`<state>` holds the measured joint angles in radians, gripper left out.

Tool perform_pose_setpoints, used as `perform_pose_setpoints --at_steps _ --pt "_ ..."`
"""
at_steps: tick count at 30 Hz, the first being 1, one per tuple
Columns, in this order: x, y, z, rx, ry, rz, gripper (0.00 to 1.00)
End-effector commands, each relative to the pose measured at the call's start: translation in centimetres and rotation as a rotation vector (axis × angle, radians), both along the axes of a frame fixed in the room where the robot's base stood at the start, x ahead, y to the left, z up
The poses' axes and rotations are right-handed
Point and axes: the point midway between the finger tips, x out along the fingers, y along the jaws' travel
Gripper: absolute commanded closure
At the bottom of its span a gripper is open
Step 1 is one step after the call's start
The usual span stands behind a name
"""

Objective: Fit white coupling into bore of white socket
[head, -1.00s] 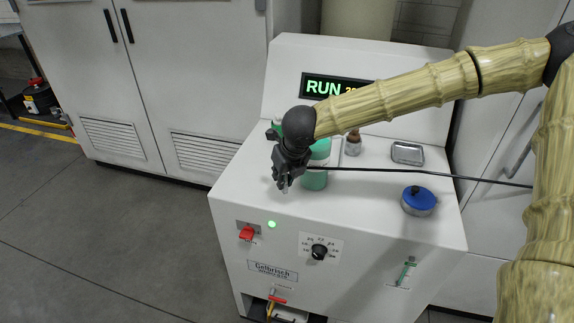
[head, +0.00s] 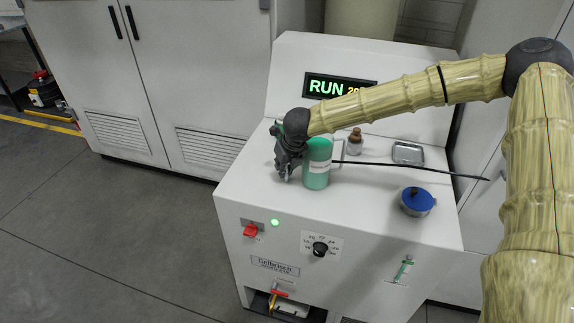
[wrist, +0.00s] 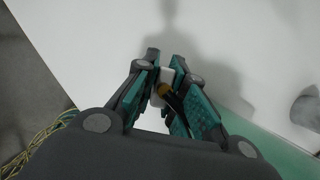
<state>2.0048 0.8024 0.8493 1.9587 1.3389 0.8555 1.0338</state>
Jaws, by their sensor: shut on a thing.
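My gripper (head: 283,173) is above the left part of the white machine's top, just left of the green jug. In the wrist view my gripper (wrist: 168,80) is shut on a small white piece (wrist: 166,76), which looks like the white coupling. A dark thin piece with a yellow-orange end (wrist: 163,89) shows between the fingers just below it. The coupling is too small to make out in the head view. I cannot make out the white socket or its bore in either view.
The green jug (head: 317,170) stands close to my gripper. A black cable or rod (head: 420,167) crosses the machine top (head: 262,196). The front-left top is clear.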

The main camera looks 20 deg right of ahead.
Motion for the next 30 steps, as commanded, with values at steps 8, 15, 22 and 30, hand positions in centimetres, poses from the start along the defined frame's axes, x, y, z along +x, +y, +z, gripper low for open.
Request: perform_pose_setpoints --at_steps 8,15,22,30 --pt "0.02 0.07 -0.50 0.001 -0.001 0.000 1.00" --pt "0.00 0.06 -0.82 0.001 -0.001 0.001 0.84" --pt "-0.01 0.05 -0.80 0.001 -0.001 0.000 0.66" --pt "-0.03 0.04 -0.37 0.001 -0.001 0.000 0.66"
